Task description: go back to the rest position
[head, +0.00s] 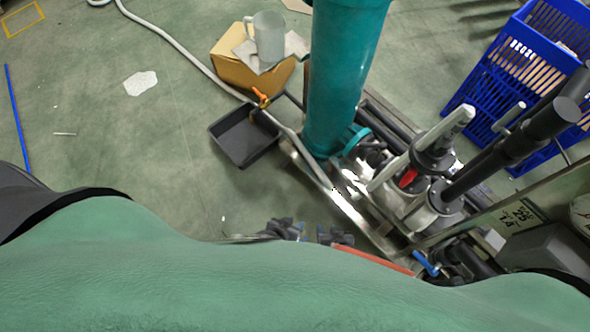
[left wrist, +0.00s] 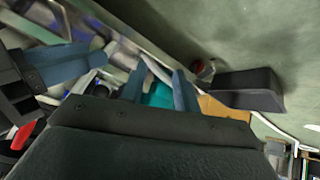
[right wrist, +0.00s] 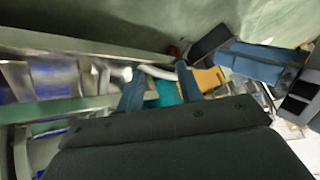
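My left gripper (head: 285,229) shows small and dark at the lower middle of the head view, just past my green torso. In the left wrist view its two blue-grey fingers (left wrist: 160,72) stand apart with nothing between them. My right gripper (head: 335,237) is close beside it on the right, partly hidden by my torso. In the right wrist view its fingers (right wrist: 158,70) are also apart and empty. Each wrist view shows the other gripper off to one side. Neither gripper visibly touches anything.
A teal column (head: 342,80) rises from a pipe-and-valve rig right of centre. A black tray (head: 243,138), a cardboard box (head: 232,70) with a grey jug (head: 267,36), and blue crates (head: 515,75) stand around it. An orange-red bar (head: 375,260) lies near my right gripper. Floor on the left is mostly clear.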

